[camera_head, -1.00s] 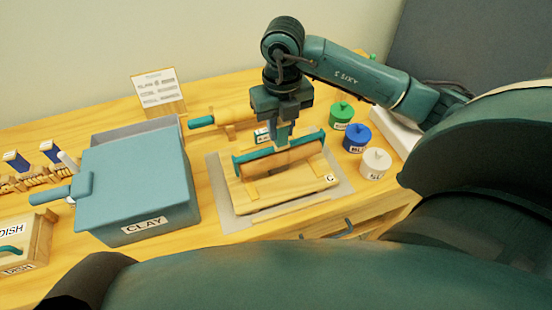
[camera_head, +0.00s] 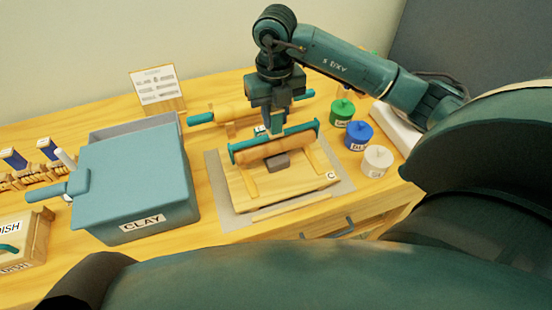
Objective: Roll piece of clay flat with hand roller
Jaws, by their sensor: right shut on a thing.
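A small grey-brown piece of clay (camera_head: 278,163) lies on the wooden board (camera_head: 285,194), near its middle. The hand roller (camera_head: 270,149), a wooden cylinder with a teal frame, spans the board just behind the clay. I cannot tell whether roller and clay touch. My right gripper (camera_head: 277,130) points down and is shut on the roller's teal frame from above. Its fingertips are partly hidden behind the frame. My left gripper is not in view.
A blue-grey bin labelled CLAY (camera_head: 143,190) stands left of the board. A rolling pin (camera_head: 230,113) lies behind. Green (camera_head: 342,110), blue (camera_head: 359,137) and white (camera_head: 377,162) pots stand to the right. A sign (camera_head: 155,85) stands at the back.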

